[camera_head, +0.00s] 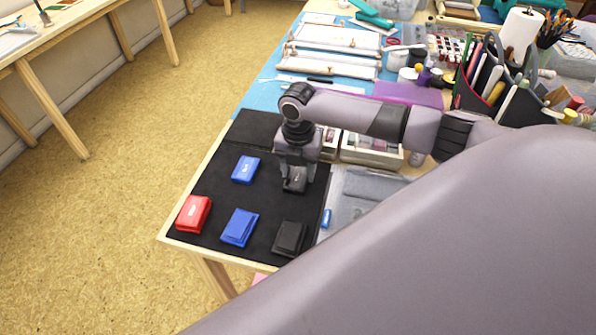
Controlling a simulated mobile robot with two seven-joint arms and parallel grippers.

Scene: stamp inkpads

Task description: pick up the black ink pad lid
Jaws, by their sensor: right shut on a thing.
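My right gripper (296,173) points down over the black mat (213,182). It is shut on a small black lid (294,184) with a light mark on top. The lid is at or just above the mat; I cannot tell whether it touches. A black ink pad (289,238) lies on the mat nearer the front edge, apart from the lid. A blue lid (245,169) lies left of the gripper. A blue ink pad (239,228) and a red ink pad (194,213) lie in front of it. My left gripper is not in view.
Behind the gripper stand white boxes (370,154) with small items. A grey sheet (360,190) and a small blue object (326,218) lie to the right. A pen organizer (500,88) and paper roll (520,36) stand farther back. My arm covers the lower right.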

